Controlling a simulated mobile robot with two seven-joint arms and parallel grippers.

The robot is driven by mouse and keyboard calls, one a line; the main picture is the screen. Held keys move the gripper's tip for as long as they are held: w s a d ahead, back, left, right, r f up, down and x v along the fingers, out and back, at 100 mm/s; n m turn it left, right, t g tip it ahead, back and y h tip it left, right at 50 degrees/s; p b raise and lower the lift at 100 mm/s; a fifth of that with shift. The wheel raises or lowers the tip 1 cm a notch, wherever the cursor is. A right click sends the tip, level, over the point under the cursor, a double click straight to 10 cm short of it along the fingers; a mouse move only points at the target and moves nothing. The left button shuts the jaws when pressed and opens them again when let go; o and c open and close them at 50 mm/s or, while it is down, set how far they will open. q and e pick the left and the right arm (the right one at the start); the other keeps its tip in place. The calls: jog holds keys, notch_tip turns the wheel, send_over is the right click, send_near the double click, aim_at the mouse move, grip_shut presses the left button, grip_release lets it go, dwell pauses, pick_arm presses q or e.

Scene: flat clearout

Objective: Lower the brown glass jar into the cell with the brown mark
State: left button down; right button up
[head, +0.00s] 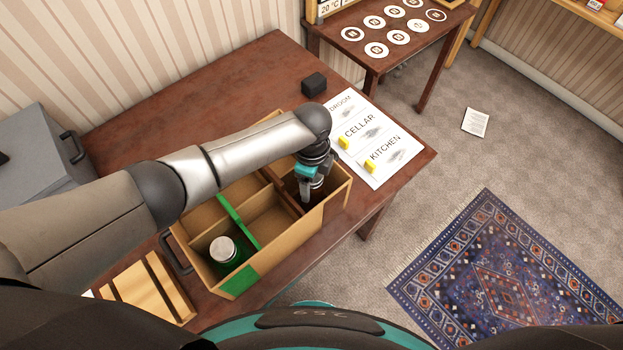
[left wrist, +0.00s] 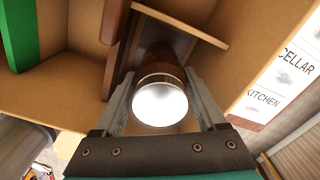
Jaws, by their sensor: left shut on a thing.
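The brown glass jar (left wrist: 160,59) has a pale metal lid and is between the fingers of my left gripper (left wrist: 163,100), which is shut on it. In the head view my left gripper (head: 310,185) points down into the right end of the divided crate (head: 300,233). The jar (head: 317,183) is mostly hidden there by the gripper. It is inside or just over the cell beside the brown divider (head: 281,191). I cannot tell whether it touches the cell floor. My right gripper is not in view.
A green jar (head: 223,249) with a pale lid stands in the crate's left cell, beside the green divider (head: 238,220). A label sheet (head: 377,140) with yellow blocks lies right of the crate. A small black box (head: 314,84) sits behind. A slatted wooden piece (head: 150,288) lies front left.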

pick_arm(q)
jog(key=shift+f+b, duration=1)
jog(key=shift+f, duration=0.25)
dwell(0.4)
jog(key=shift+c, duration=1)
grip_release()
jog(key=shift+r, duration=0.15)
jog(key=shift+r+p, duration=5.8)
jog(key=shift+p, duration=0.3)
